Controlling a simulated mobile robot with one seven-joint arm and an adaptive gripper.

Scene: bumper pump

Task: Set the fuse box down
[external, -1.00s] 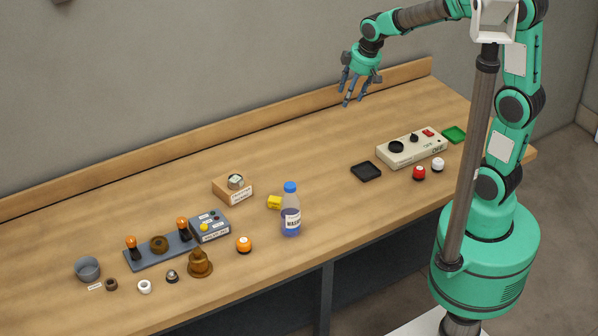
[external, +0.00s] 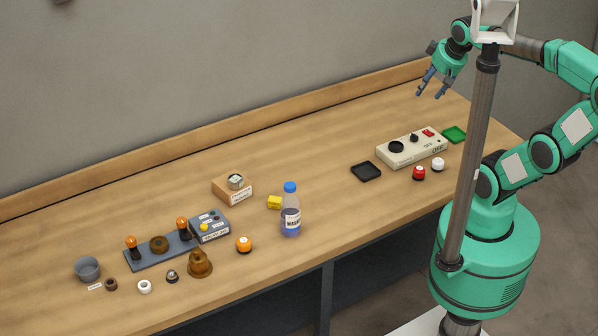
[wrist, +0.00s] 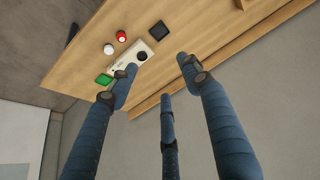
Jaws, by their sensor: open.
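My gripper (external: 433,90) is open and empty, raised above the far right end of the bench. In the wrist view my gripper (wrist: 158,76) shows spread blue fingers with nothing between them. No label in view that I can read says fuse box, so I cannot tell for sure which thing it is.
A cream control panel (external: 411,148) stands between a black tray (external: 366,171) and a green tray (external: 454,134). Red (external: 419,173) and white (external: 438,164) knobs stand in front. A grey pump base (external: 140,258) and several small parts are at left. The back middle bench is clear.

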